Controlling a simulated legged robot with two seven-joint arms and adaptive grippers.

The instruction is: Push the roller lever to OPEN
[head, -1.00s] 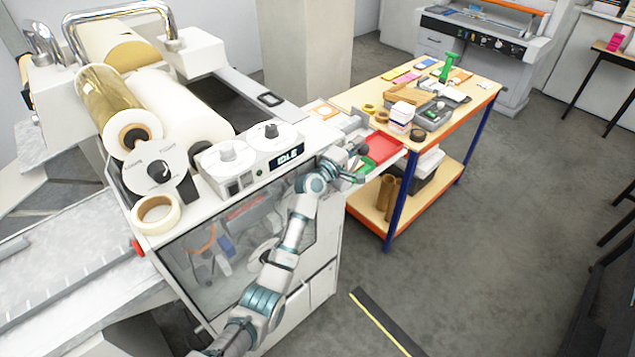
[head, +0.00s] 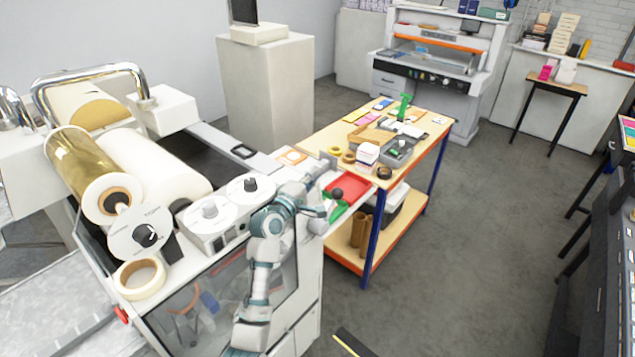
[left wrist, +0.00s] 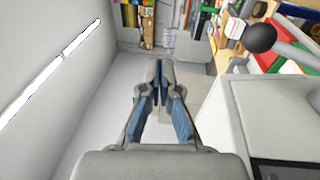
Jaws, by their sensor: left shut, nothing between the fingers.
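The roller lever shows as a dark round knob (head: 337,193) at the right end of the white roller machine (head: 190,275). In the left wrist view its black ball knob (left wrist: 260,38) sits on a grey rod, right of my fingers and apart from them. My left gripper (head: 324,170) is just behind the knob in the head view, by the machine's right corner. In the left wrist view its fingertips (left wrist: 162,72) are together with nothing between them. I cannot read any OPEN marking. My arm hides the display panel and the lever's base is unclear. My right gripper is out of view.
A workbench (head: 408,188) stands close to the right, with a red tray (head: 346,186), tape rolls and small tools. Large film rolls (head: 145,145) and two white dials lie along the machine top.

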